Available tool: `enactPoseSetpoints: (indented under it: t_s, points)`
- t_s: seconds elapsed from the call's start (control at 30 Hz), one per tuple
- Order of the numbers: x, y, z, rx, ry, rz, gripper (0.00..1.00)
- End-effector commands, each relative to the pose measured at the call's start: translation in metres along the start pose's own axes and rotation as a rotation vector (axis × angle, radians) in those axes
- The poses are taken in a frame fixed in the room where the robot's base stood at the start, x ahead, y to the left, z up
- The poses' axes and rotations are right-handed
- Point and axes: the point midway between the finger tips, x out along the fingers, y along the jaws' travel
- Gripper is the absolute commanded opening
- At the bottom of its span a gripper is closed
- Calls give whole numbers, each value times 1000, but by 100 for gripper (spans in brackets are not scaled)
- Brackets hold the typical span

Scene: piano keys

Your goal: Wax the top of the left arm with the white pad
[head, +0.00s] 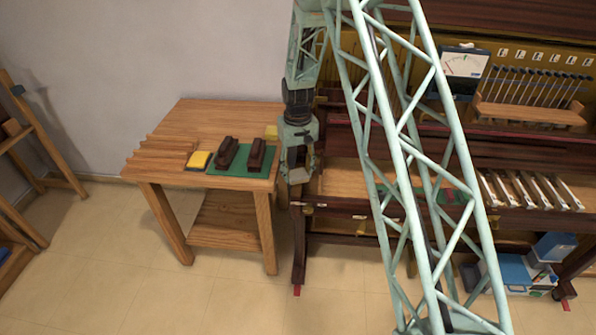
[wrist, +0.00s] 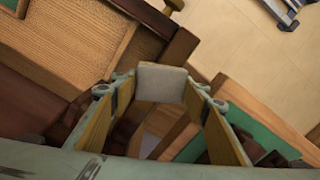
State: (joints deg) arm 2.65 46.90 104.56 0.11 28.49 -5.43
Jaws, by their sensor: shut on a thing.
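In the wrist view the white pad (wrist: 162,82), a pale grey-white block, sits between the tips of my gripper's (wrist: 160,88) two wood-lined fingers, which are shut on it. Just beyond it lies dark brown wood (wrist: 172,42) at the piano's left end, seemingly the left arm. I cannot tell whether the pad touches this wood. In the head view my gripper (head: 298,170) hangs downward at the piano's left end, beside the table's right edge. The pad is not clear there, and my arm hides much of the piano's left end.
A wooden table (head: 190,118) stands left of the piano. A blue box (head: 555,246) stands low at right. The floor in front is open.

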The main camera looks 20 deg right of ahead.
Motion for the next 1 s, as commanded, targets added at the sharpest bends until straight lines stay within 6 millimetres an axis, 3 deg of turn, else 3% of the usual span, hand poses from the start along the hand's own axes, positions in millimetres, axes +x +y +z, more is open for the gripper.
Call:
enactPoseSetpoints:
  t_s: [1.0]
  points:
    - [1, -11, 23, -1, 0, 0, 34]
